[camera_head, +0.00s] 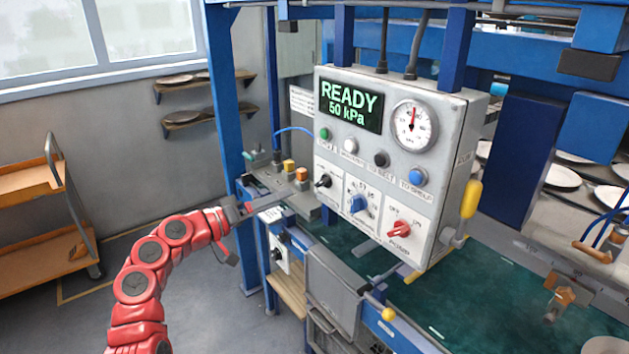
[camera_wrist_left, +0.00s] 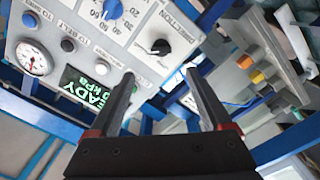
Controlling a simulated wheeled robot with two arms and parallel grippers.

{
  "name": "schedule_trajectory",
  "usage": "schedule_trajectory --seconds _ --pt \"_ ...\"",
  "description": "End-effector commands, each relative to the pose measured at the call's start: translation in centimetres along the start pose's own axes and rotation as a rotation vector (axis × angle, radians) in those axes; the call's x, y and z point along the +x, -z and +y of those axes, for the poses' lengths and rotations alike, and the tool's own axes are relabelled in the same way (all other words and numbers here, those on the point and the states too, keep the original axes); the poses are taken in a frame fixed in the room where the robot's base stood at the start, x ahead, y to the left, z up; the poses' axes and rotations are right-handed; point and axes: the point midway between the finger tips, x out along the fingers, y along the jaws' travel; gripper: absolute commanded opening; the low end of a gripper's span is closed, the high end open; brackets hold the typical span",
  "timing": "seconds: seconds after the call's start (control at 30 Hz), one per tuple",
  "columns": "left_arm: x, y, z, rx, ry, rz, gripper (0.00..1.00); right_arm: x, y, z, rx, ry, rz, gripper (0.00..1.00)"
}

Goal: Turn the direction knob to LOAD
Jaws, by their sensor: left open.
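The direction knob (camera_head: 323,181) is a black knob on a white plate at the lower left of the grey control box (camera_head: 455,110). It also shows in the left wrist view (camera_wrist_left: 160,47), beside the word DIRECTION. Its pointer setting is too small to read with certainty. My left gripper (camera_head: 268,203) is left of the box and a little lower than the knob. In the left wrist view the two fingers of the gripper (camera_wrist_left: 160,75) stand apart with nothing between them, and the knob shows beyond the fingertips. My right gripper is not in view.
The blue dial knob (camera_head: 358,204) and red pump knob (camera_head: 398,229) sit right of the direction knob. The display (camera_head: 350,105) reads READY 50 kPa, beside a round gauge (camera_head: 412,125).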

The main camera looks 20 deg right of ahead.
Motion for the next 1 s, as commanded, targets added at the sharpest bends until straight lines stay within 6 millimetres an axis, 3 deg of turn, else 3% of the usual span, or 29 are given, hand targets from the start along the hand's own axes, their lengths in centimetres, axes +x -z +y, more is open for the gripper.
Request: schedule_trajectory --seconds 0.2,0.5,0.7,1.0 --pt "4.5 0.1 0.2 -0.001 -0.001 -0.004 0.82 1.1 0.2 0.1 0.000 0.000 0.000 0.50" --pt "9.2 -0.1 0.1 -0.002 0.002 -0.003 0.82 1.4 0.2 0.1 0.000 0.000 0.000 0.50" --pt "11.2 -0.2 -0.1 0.000 0.001 -0.006 0.82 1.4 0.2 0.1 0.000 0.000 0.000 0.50" --pt "12.1 0.0 -0.2 -0.003 0.003 0.002 0.82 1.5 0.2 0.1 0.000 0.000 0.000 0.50"
